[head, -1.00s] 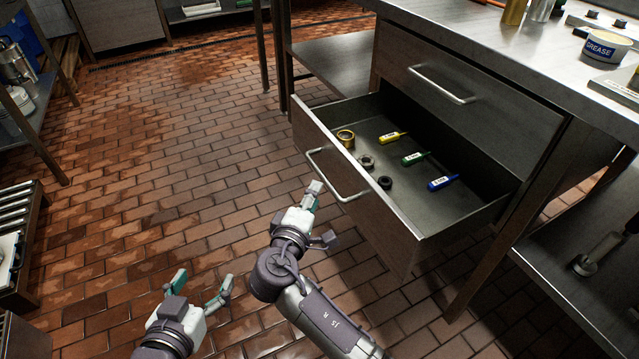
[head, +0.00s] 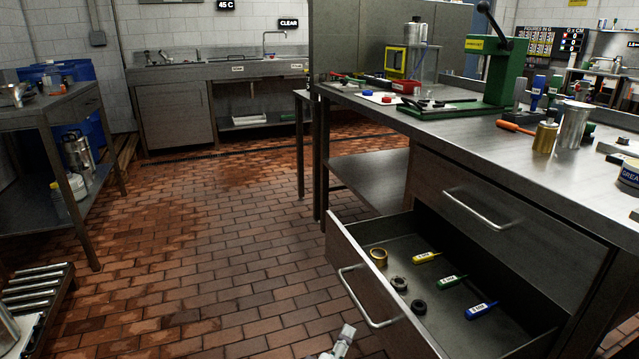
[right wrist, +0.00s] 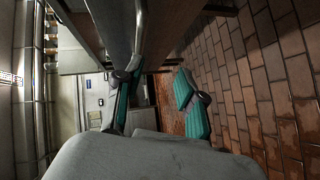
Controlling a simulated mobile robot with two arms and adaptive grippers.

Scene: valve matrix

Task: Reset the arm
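My right gripper (head: 342,343) shows only as a fingertip part at the bottom edge of the head view, just below the open drawer's handle (head: 362,298). The rest of my right arm is hidden below the head view. My left gripper is out of view. The lower drawer (head: 385,285) stands open. It holds a yellow tool (head: 426,257), a green tool (head: 446,281), a blue tool (head: 481,310), a brass ring (head: 378,257) and two dark rings.
The metal workbench (head: 480,140) above the drawer carries a green press (head: 500,65), a brass cylinder (head: 545,135) and several small parts. A shelf rack (head: 60,110) and a roller stand (head: 38,285) are at left. The brick floor (head: 220,230) between is clear.

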